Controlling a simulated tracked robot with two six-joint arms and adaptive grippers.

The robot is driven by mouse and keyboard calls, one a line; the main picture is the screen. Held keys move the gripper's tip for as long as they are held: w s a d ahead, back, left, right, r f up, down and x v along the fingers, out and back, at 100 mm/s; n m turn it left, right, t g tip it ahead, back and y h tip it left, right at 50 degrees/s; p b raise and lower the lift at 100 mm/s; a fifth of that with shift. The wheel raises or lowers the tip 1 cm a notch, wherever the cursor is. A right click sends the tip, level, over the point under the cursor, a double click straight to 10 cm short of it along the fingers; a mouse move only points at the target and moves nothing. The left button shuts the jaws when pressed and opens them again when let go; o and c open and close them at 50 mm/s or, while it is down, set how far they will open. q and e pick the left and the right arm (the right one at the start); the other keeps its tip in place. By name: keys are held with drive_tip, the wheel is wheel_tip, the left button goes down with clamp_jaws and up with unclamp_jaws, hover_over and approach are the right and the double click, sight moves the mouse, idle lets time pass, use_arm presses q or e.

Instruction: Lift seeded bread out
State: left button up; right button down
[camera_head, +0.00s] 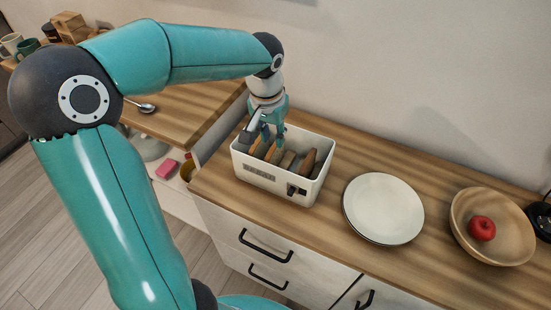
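A white bread bin or toaster-like box (262,180) with an open top stands on the wooden counter. Several brown bread slices stand on edge inside it; one slice (308,161) is near its right end. I cannot tell which slice is seeded. My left gripper (264,138) points down over the left part of the box, close above the slices there. Its fingers look apart, and I see no slice lifted between them. The gripper hides part of the box's back left rim. My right gripper is not in view.
A white plate (383,209) lies empty to the right of the box. Further right is a wooden bowl (513,246) with a red apple (482,228). The wall rises behind.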

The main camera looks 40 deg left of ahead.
sight(274, 146)
use_arm(q)
drive_tip(key=shift+w+a+f, duration=0.1)
drive_tip(key=shift+w+f, duration=0.1)
drive_tip(key=shift+f, duration=1.1)
drive_tip(key=shift+w+a+f, duration=0.1)
drive_tip(key=shift+w+f, duration=0.1)
drive_tip(key=shift+f, duration=1.05)
drive_tip(key=shift+w+f, duration=0.2)
drive_tip(key=shift+f, duration=1.1)
clamp_jaws()
